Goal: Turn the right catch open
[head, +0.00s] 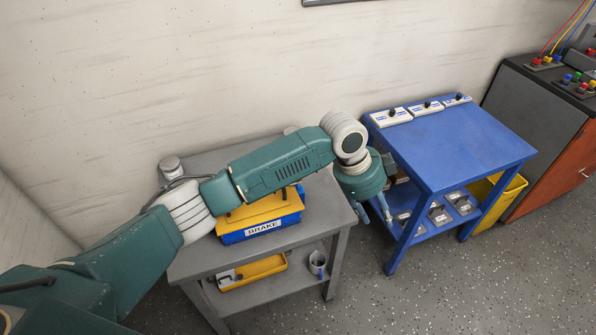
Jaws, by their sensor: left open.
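A blue case with a yellow lid (258,212) and a label reading BRAKE sits on the grey table. My left forearm covers part of its top. The right catch cannot be made out clearly; the case's right end is partly behind my arm. My left gripper (376,210) points down with its blue fingers apart and empty. In the picture it is right of the case, over the gap between the grey table (196,265) and the blue table (455,142). It appears clear of both. My right gripper is not in view.
Three white plates with dark knobs (391,117) line the blue table's back edge; its top is otherwise bare. Small grey parts (440,215) lie on its lower shelf. A yellow tray (262,268) and a grey cup (317,262) stand on the grey table's shelf. A yellow bin (494,200) is at right.

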